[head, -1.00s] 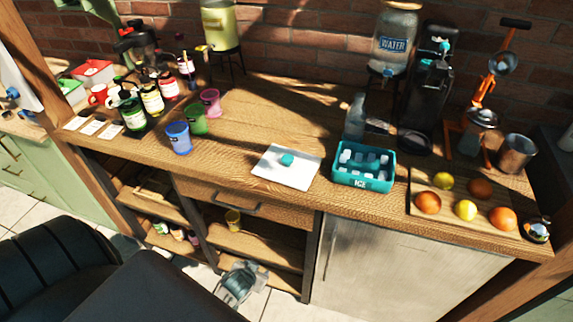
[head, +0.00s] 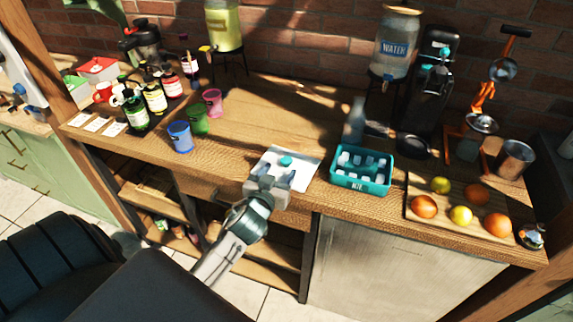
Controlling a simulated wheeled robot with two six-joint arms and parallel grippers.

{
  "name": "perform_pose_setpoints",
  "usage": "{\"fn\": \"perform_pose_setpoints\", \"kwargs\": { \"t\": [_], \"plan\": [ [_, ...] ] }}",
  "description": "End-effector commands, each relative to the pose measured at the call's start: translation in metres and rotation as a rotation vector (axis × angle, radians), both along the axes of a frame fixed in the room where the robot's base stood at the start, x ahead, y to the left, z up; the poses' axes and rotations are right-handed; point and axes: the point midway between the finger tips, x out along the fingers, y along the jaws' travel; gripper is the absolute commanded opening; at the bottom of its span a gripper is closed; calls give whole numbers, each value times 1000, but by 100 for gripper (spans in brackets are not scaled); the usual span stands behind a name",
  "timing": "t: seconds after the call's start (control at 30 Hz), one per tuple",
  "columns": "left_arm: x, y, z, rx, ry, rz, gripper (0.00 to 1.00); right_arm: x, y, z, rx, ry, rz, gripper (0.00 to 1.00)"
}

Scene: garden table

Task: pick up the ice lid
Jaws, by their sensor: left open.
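The ice lid (head: 305,168) is a flat white square with a teal knob (head: 286,161) on top. It lies on the wooden counter left of the teal ice bin (head: 361,182), which is uncovered and holds bottles or ice-like pieces. My left gripper (head: 271,177) is open and empty at the front edge of the lid, its fingers pointing toward the knob. It covers the lid's near left part in the head view. I cannot tell whether the fingers touch the lid. My right gripper is not in view.
Blue, green and pink cups (head: 180,136) stand left of the lid. A cutting board (head: 413,190) with several fruits lies at the right. A water dispenser (head: 392,48) and a black machine (head: 430,80) stand behind. The counter (head: 270,110) behind the lid is clear.

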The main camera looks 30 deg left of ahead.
Motion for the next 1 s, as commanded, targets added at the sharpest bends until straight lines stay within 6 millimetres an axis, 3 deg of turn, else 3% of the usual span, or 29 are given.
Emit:
{"fn": "perform_pose_setpoints", "kwargs": {
  "t": [0.6, 0.87, 0.9, 1.0],
  "plan": [
    [63, 15, -6, 0, 2, 0, 56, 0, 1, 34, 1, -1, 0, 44],
    [66, 15, -9, -1, 3, -1, 56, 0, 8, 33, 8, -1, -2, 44],
    [65, 15, -9, -1, 3, -1, 54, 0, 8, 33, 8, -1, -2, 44],
    [65, 15, -9, -1, 3, -1, 34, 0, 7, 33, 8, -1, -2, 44]
  ]
}}
